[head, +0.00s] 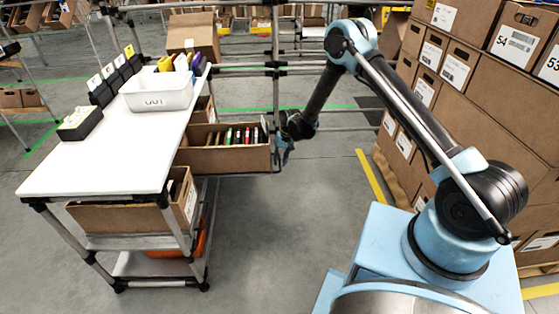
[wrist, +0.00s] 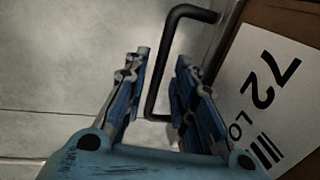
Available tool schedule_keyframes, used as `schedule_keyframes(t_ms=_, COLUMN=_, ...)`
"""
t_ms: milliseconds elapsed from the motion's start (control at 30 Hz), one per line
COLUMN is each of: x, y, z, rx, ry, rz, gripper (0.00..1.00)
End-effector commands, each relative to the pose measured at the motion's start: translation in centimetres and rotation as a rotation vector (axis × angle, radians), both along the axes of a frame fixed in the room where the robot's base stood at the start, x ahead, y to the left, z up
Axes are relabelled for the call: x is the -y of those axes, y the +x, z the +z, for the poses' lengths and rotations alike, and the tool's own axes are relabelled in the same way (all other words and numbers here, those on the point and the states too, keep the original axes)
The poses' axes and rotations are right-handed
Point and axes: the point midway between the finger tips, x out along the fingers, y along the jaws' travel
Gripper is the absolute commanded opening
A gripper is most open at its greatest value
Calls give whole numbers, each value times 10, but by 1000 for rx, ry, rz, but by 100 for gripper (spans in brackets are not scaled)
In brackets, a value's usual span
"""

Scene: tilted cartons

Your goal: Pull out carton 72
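Carton 72 (wrist: 270,90) shows in the wrist view at the right, brown with a white label reading 72. A black bar handle (wrist: 155,75) stands out beside its face. My gripper (wrist: 161,68) is open, with its two blue fingers apart and the handle's upright bar between them; I cannot tell whether either finger touches it. In the head view my gripper (head: 286,154) is at the right end of an open brown carton (head: 228,159) holding a row of thin coloured items. That carton's label is hidden there, and so is the handle.
A white-topped cart (head: 95,165) stands left, with a white bin (head: 157,92) and black holders on top. Another carton (head: 130,218) sits on its lower shelf. Stacked labelled cartons (head: 470,85) rise at the right. The grey floor between is clear.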

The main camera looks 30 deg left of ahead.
Motion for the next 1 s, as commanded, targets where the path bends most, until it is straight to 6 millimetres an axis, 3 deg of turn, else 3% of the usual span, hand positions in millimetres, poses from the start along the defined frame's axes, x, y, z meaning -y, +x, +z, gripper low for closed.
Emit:
schedule_keyframes(t_ms=467, x=-1, y=0, z=9, rx=2, ry=1, rz=2, gripper=30)
schedule_keyframes(t_ms=1000, x=12, y=6, z=88, rx=1, ry=1, rz=2, gripper=30)
